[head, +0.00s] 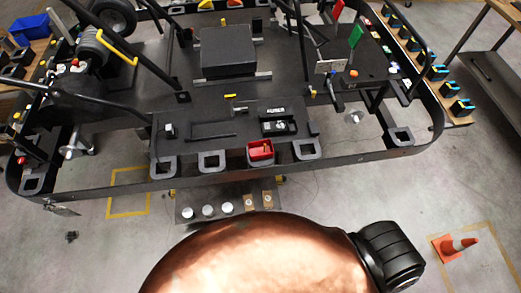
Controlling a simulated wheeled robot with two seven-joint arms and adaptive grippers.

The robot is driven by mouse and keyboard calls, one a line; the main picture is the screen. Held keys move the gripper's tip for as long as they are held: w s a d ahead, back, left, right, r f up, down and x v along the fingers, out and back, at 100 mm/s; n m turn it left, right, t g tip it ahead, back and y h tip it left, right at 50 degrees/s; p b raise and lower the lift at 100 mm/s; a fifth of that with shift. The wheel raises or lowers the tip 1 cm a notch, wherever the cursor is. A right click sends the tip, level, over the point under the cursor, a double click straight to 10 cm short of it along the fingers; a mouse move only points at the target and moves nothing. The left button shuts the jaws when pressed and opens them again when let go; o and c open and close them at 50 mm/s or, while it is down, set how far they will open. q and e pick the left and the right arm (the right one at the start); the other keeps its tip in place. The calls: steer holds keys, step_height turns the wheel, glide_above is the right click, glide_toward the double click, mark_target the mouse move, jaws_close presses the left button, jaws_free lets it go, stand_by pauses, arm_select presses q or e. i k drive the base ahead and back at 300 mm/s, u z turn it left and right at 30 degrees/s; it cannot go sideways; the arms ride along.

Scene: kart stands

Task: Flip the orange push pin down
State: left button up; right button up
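A small orange knob (354,73) stands on the dark deck of the kart stand at the right, near a green flag-like plate. It may be the orange push pin, but it is too small to tell whether it is up or down. A smaller yellow-orange piece (312,93) sits to its lower left beside a black upright. Neither of my grippers is in view.
The stand's black frame rail (300,163) runs across the near side. A red bin (260,150) and a black box (228,50) sit on the stand. A wooden shelf (458,122) runs along the right.

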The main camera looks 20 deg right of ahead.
mark_target(354, 74)
steer(key=z, duration=1.75)
